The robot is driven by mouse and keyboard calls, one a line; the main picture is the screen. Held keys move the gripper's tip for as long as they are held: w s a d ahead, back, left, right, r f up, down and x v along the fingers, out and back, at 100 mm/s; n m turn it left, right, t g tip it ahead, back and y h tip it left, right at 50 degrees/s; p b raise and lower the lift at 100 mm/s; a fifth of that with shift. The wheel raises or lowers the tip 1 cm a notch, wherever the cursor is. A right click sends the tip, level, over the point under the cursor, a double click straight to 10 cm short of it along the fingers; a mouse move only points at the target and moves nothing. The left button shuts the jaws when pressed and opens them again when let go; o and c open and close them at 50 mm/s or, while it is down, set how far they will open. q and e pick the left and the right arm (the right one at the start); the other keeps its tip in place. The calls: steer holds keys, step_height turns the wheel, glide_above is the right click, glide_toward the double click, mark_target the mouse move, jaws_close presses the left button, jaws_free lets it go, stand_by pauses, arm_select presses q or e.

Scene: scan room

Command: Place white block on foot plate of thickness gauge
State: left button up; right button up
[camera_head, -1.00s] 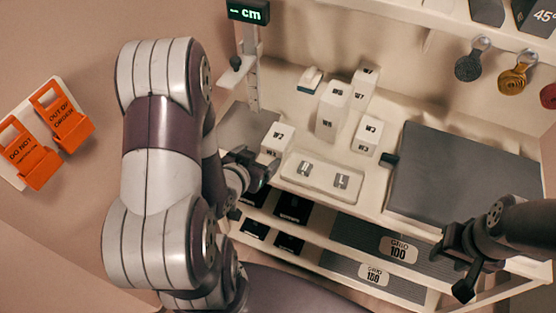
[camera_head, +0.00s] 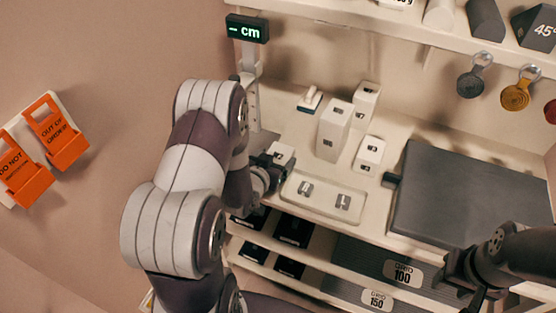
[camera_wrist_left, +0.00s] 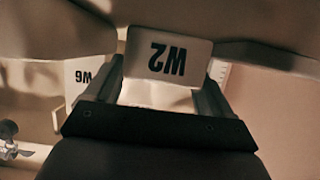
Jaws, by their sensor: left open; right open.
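A white block labelled W2 (camera_head: 281,153) stands on the bench, left of the tray. In the left wrist view, block W2 (camera_wrist_left: 167,55) lies between the two fingers of my open left gripper (camera_wrist_left: 163,88). I cannot tell whether the fingers touch it. My left gripper (camera_head: 268,170) is partly hidden by its arm in the head view. The thickness gauge (camera_head: 252,100) is a pale upright with a green "cm" display (camera_head: 247,29). My right gripper (camera_head: 468,272) is open and empty at lower right.
Other white blocks stand behind: a tall one (camera_head: 333,130), one behind it (camera_head: 364,100) and a small one (camera_head: 369,155). A tray (camera_head: 323,208) holds two metal pieces. A grey slab (camera_head: 465,195) covers the bench's right side. A shelf (camera_head: 440,38) runs above.

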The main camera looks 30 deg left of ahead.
arm_select(q)
steer(key=shift+s, duration=0.1)
steer(key=c, duration=1)
step_height(320, 180, up, 5)
steer(key=shift+f+p, duration=0.1)
steer(key=shift+p, duration=0.4)
steer(key=d+r, duration=0.6)
steer(key=d, duration=0.5)
steer(key=r+b, duration=0.2)
steer(key=b, duration=0.3)
glide_above(275, 161)
steer(key=a+f, duration=0.2)
steer(key=a, duration=0.1)
steer(key=s+a+f, duration=0.1)
steer(key=a+f, duration=0.2)
steer(key=a, duration=0.1)
steer(key=a+f, duration=0.2)
steer(key=a, duration=0.2)
steer(key=shift+s+a+f+b, duration=0.15)
steer(key=shift+a+b, duration=0.05)
steer(key=shift+b, duration=0.2)
step_height(275, 161, down, 4)
steer(key=shift+r+b, duration=0.1)
steer(key=shift+b, duration=0.5)
